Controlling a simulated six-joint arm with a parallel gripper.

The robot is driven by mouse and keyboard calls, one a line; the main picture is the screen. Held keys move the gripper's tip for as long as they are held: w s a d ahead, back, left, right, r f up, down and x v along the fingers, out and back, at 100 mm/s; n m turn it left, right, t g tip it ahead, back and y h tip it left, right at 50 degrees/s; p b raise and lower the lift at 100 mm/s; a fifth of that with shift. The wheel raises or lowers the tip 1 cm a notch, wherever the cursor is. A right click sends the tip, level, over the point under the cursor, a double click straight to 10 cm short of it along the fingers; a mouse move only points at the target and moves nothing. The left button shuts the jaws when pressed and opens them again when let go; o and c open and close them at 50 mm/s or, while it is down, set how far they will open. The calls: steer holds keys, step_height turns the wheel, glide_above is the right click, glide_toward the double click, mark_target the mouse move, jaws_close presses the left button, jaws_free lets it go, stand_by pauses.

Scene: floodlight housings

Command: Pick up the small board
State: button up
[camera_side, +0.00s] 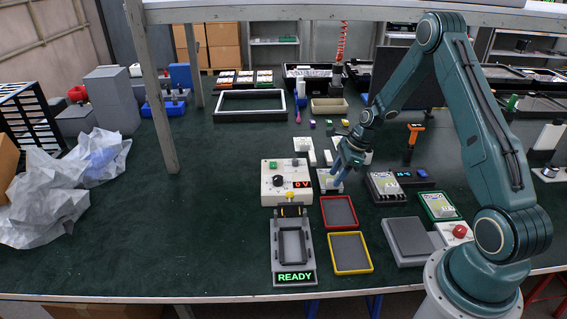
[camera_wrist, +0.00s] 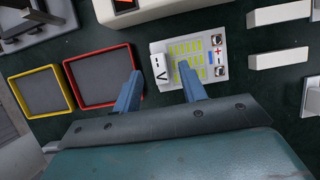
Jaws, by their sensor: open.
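A small white board (camera_wrist: 205,48) with rows of yellow-green squares, red and blue marks and a white block at its left end lies flat on the green table. In the side view the board (camera_side: 325,179) is partly hidden by my gripper (camera_side: 340,178). My gripper, in the wrist view (camera_wrist: 160,69), is open, with two blue fingers pointing at the board. The left fingertip is just left of the white block. The right fingertip overlaps the board's near part in the picture. Nothing is held. Whether the fingers touch the board cannot be told.
A red-rimmed tray (camera_side: 339,211) and a yellow-rimmed tray (camera_side: 350,253) lie nearer. A meter box (camera_side: 287,181) stands left, above a grey fixture with a READY display (camera_side: 293,278). Another board sits on a grey block (camera_side: 386,186) to the right. The table's left middle is clear.

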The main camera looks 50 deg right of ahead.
steer(key=shift+x, duration=0.75)
jaws_close()
steer(key=shift+r, duration=0.1)
step_height(320, 180, up, 20)
stand_by(0.8)
stand_by(0.4)
